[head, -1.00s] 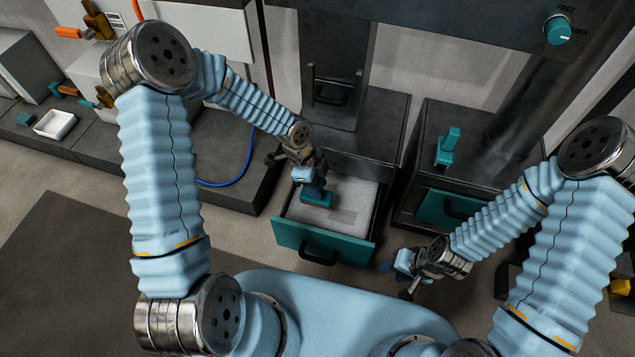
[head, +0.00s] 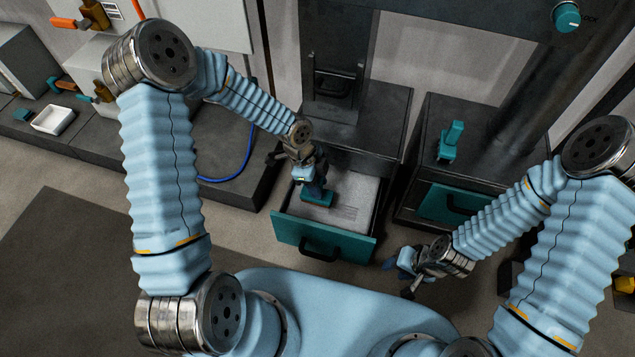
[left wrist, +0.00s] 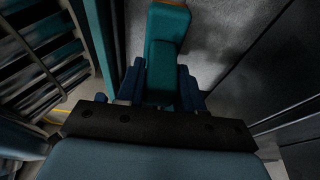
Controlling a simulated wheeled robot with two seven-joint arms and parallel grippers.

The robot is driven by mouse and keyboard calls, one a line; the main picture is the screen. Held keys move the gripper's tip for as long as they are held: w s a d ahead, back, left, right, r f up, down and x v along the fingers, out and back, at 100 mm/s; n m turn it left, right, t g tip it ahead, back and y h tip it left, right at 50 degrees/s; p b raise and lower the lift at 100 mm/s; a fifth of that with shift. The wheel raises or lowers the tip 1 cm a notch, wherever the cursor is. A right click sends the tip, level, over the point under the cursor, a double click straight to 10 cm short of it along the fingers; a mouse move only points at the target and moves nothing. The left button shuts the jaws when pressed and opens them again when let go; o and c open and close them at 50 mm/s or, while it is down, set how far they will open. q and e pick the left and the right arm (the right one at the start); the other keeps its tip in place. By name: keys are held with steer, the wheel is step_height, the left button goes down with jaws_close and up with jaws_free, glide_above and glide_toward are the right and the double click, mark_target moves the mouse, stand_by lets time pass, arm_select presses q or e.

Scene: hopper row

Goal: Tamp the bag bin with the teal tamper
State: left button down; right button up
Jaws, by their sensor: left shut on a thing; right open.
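The teal tamper (head: 318,198) is held in my left gripper (head: 312,178), with its foot down at the light grey fill of the open bin drawer. I cannot tell how firmly it presses. The bin (head: 318,239) has a teal front with a black handle and is pulled out from under the dark cabinet. In the left wrist view the tamper (left wrist: 166,55) sits between the fingers of the gripper (left wrist: 161,88). My right gripper (head: 408,266) is open and empty, right of the bin and in front of the right cabinet.
A second cabinet with a closed teal drawer (head: 450,204) stands at right, a teal upright piece (head: 450,141) on its top. A teal knob (head: 567,17) is at upper right. A white tray (head: 53,119) and blue cable (head: 235,170) lie left. The floor at front left is clear.

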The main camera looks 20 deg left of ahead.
arm_select(q)
steer(key=shift+f, duration=0.25)
steer(key=shift+f+b, duration=1.2)
steer(key=shift+f, duration=0.1)
stand_by(0.4)
step_height(320, 180, up, 7)
steer(key=p, duration=0.5)
